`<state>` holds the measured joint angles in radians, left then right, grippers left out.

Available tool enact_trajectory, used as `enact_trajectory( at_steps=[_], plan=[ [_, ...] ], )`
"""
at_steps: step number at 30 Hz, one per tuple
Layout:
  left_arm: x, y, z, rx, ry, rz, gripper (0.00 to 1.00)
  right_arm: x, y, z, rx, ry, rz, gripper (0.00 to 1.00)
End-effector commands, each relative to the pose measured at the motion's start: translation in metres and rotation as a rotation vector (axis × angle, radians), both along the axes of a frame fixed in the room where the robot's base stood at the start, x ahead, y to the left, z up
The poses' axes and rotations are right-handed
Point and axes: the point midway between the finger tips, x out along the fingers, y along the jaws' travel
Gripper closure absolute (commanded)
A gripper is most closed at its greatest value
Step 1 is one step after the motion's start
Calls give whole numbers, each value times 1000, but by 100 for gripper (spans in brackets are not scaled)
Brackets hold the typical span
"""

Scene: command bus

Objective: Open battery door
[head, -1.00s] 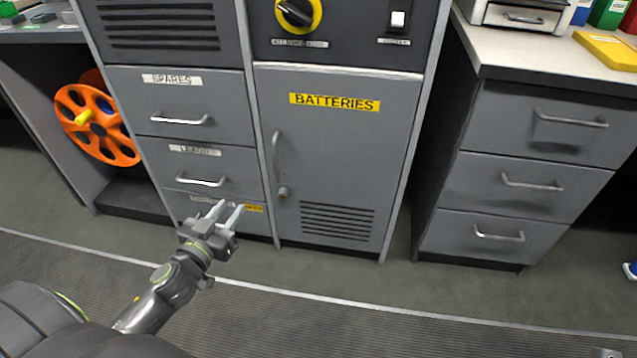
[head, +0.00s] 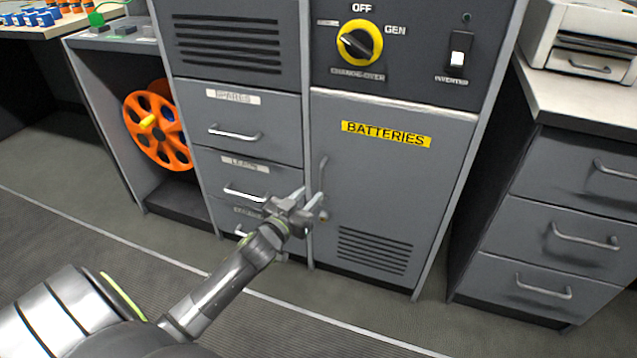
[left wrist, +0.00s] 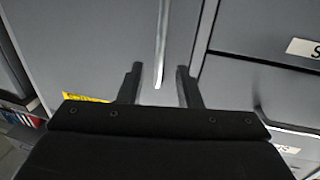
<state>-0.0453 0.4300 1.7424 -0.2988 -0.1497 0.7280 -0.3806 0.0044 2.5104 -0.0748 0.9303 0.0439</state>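The grey battery door (head: 385,185) with a yellow BATTERIES label (head: 386,134) is closed, with vent slots low down. Its vertical handle (head: 322,175) is on the left edge, with a small round lock partly hidden below it. My left gripper (head: 311,197) is in front of the handle's lower part. In the left wrist view the two fingers (left wrist: 158,85) are apart, with the silver handle (left wrist: 162,45) showing between them. I cannot tell whether they touch it. The yellow label also shows in the left wrist view (left wrist: 85,98). My right gripper is not in view.
Left of the door are drawers (head: 235,130) with bar handles, and an orange reel (head: 157,125) in an open bay. A drawer cabinet (head: 565,220) stands to the right. The floor in front is clear.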

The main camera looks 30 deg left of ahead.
Motion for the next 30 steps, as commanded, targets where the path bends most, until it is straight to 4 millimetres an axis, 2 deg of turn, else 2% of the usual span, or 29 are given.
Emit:
enact_trajectory(
  at_steps=[3,9,15,22,30],
  plan=[
    [22,1,1,-2,-2,0,68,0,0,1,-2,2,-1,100],
    [45,2,0,0,0,0,68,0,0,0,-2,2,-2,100],
    [54,2,0,0,0,0,68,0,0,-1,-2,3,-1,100],
    [54,2,0,0,0,0,68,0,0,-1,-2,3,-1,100],
    [54,2,0,0,0,0,100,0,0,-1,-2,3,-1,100]
  ],
)
